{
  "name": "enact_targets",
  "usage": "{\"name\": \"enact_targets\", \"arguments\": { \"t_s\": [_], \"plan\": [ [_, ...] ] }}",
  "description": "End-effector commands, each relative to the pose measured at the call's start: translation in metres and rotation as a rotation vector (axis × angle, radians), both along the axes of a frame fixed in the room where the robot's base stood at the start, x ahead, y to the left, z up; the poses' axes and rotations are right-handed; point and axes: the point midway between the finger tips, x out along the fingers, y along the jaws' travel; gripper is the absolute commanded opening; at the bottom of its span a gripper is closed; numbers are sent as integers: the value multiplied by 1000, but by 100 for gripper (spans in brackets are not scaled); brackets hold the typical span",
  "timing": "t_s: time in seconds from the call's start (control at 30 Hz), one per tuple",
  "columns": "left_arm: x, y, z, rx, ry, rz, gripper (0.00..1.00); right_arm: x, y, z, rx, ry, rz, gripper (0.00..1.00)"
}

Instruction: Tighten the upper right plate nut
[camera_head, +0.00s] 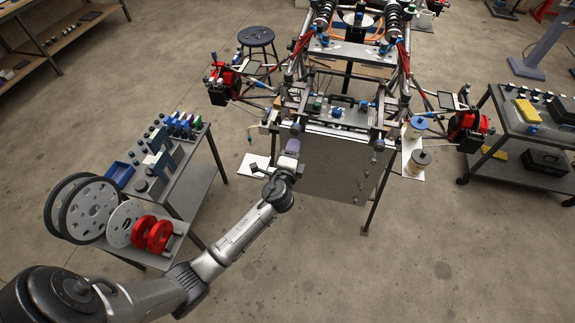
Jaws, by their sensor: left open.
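The tube chassis (404,75) stands at the back centre. A flat grey plate (335,170) hangs at its near end. Small fittings show near the plate's upper right corner (378,146), but I cannot tell which one is the nut. My left gripper (286,160) is at the plate's upper left side, away from that corner. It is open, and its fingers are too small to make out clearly. A small purple-grey piece (293,145) shows just beyond it; I cannot tell whether they touch. My right gripper is not in view.
A parts cart (190,185) with discs and red rings stands left. A dark cart (520,150) with boxes stands right. Red hub assemblies (222,85) flank the chassis. Spools (418,123) sit right of the plate. A stool (257,38) stands behind. The front floor is clear.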

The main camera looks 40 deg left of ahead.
Motion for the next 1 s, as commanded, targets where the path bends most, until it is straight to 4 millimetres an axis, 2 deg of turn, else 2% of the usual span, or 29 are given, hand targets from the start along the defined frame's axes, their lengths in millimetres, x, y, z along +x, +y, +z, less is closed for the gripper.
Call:
{"name": "enact_targets", "arguments": {
  "t_s": [0.4, 0.6, 0.8, 1.0],
  "plan": [
    [-72, -36, -1, -2, 2, 0, 45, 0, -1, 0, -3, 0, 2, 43],
    [-98, -49, -1, -3, 1, 0, 45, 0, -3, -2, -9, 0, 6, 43],
    [-112, -56, 0, 0, 0, 0, 45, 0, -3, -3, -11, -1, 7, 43],
    [-115, -58, 0, 0, 0, 0, 45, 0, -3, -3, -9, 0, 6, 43]
  ]
}}
